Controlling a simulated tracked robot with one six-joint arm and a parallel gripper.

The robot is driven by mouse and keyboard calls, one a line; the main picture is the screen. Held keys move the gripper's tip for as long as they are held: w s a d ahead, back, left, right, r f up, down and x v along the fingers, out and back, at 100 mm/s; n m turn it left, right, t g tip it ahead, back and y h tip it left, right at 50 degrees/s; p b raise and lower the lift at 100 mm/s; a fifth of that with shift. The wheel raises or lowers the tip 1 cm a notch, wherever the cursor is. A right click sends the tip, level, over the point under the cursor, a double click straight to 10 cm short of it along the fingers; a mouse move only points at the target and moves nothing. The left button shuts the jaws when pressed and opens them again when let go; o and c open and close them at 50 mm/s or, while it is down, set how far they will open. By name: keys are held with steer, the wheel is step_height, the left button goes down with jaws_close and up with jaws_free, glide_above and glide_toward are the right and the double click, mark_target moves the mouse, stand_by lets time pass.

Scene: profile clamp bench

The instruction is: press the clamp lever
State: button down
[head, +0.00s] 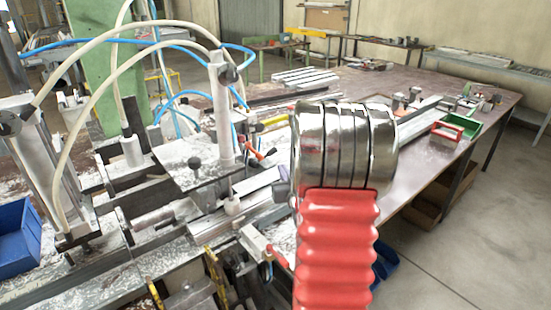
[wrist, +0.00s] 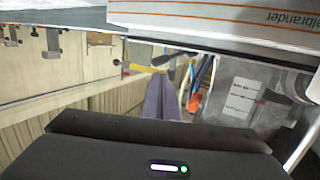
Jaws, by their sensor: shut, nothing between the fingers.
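Two small red handles show on the clamp bench in the head view. One orange-red handle (head: 264,153) is beside the white post, and a red-tipped lever (head: 277,257) is at the front edge next to a grey clamp block (head: 254,241). I cannot tell which is the clamp lever. My arm, with red bellows and a metal joint, stands in front and hides part of the bench. My gripper's dark body (wrist: 165,150) fills the bottom of the wrist view. It is shut and empty, touching no lever that I can see.
Aluminium profiles and machine plates (head: 195,165) cover the bench at left. White and blue hoses (head: 130,40) arch over it. A blue bin (head: 20,240) is at far left. A brown table (head: 425,80) with a green tray (head: 462,127) stands behind. Open floor lies right.

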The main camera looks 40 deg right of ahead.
mark_target(273, 153)
steer(key=x, duration=1.1)
steer(key=shift+w, duration=0.1)
